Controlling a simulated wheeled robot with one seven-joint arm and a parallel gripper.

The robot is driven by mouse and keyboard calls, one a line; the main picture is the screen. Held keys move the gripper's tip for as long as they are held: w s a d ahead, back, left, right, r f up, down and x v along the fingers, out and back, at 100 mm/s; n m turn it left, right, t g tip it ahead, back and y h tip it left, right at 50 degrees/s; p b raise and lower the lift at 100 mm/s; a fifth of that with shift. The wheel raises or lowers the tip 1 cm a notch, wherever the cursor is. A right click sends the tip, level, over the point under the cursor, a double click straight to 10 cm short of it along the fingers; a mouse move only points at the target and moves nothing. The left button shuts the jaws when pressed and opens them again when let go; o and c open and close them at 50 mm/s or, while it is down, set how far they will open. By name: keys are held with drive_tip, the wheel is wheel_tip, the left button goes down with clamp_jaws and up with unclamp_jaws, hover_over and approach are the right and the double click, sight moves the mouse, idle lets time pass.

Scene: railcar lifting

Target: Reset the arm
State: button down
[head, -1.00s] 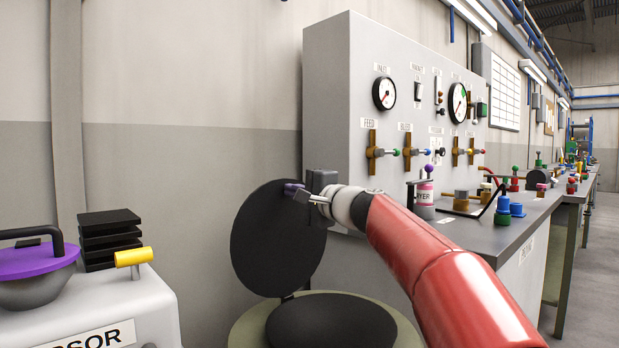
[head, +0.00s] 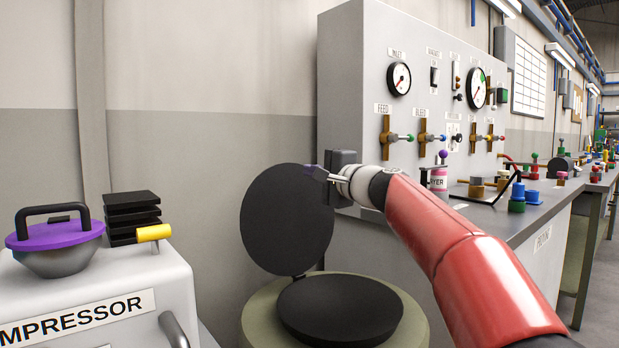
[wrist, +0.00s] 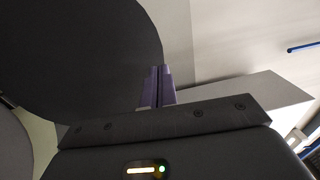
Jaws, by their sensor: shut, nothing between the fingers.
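My gripper (head: 314,172) is at the end of my red arm, at the middle of the head view. It is shut and empty, held in the air in front of the upper right edge of a round black lid (head: 287,220). In the wrist view its purple fingers (wrist: 158,86) are together. The lid stands raised, hinged over a drum-like stool (head: 262,315) with a black round top (head: 340,308). Whether my gripper touches the lid cannot be told.
A grey panel (head: 345,95) with gauges and valves stands behind my arm on a workbench (head: 500,215). A white compressor (head: 130,285) with a purple-lidded pot (head: 55,240) and a yellow handle (head: 154,233) is at the left. Open air lies between the compressor and the lid.

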drive_tip(key=r+b+v, duration=0.2)
drive_tip(key=v, duration=0.6)
drive_tip(key=s+a+f+n+g+h, duration=0.2)
drive_tip(key=s+f+n+g+h, duration=0.2)
drive_tip(key=s+f, duration=0.95)
drive_tip(key=s+d+f+n+g+h, duration=0.2)
drive_tip(key=s+d+f, duration=0.3)
drive_tip(key=s+f, duration=0.5)
drive_tip(key=s+d+f+n+g+h+p, duration=0.1)
drive_tip(key=s+d+f+n+g+h, duration=0.2)
drive_tip(key=s+f, duration=0.8)
wheel_tip(320, 180, down, 5)
drive_tip(key=d+n+h, duration=0.1)
drive_tip(key=d+h, duration=0.1)
drive_tip(key=shift+s+r+h, duration=0.15)
drive_tip(key=shift+r+h, duration=0.05)
drive_tip(key=shift+h, duration=0.1)
